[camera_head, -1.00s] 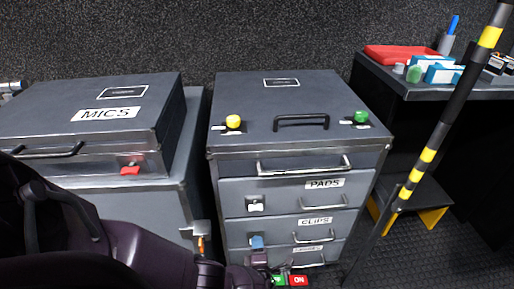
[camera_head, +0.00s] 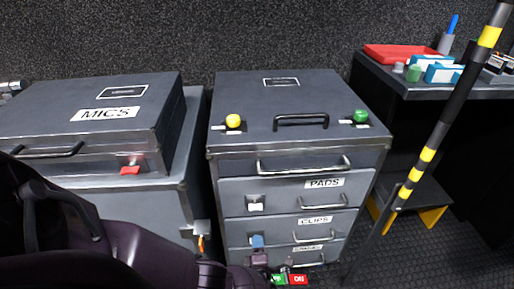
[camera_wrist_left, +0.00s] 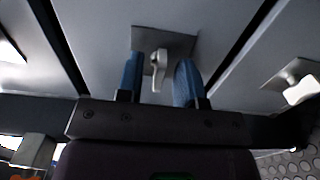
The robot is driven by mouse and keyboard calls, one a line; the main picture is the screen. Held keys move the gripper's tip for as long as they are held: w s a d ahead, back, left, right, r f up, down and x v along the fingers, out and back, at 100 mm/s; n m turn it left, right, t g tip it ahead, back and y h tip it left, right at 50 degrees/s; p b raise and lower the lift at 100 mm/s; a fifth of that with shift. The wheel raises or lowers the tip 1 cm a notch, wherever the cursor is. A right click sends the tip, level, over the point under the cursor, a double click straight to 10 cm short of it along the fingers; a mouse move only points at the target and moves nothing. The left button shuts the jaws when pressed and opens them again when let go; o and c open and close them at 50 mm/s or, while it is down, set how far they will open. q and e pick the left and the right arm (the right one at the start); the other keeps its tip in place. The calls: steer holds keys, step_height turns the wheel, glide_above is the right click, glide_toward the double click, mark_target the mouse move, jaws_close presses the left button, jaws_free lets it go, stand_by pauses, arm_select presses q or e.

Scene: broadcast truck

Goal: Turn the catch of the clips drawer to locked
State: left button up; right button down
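The grey drawer cabinet (camera_head: 232,178) has a drawer labelled CLIPS (camera_head: 315,220) below the one labelled PADS (camera_head: 325,183). My left gripper (camera_head: 257,241) is at the left of the CLIPS drawer front, and its blue fingers hide the catch there in the head view. In the left wrist view the catch (camera_wrist_left: 160,62) is a pale lever on a grey plate, pointing down in the picture. The blue fingers (camera_wrist_left: 158,80) stand open on either side of it, with gaps visible. My right gripper is not in view.
The PADS catch (camera_head: 255,206) is just above my gripper. A MICS case (camera_head: 75,95) stands at left. A striped pole (camera_head: 425,155) slants past the cabinet's right side. A desk (camera_head: 440,90) is at the far right.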

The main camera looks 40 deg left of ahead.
arm_select(q)
steer(key=p+v, duration=0.1)
steer(key=v, duration=0.9)
steer(key=shift+p, duration=0.3)
steer(key=shift+s+r, duration=0.1)
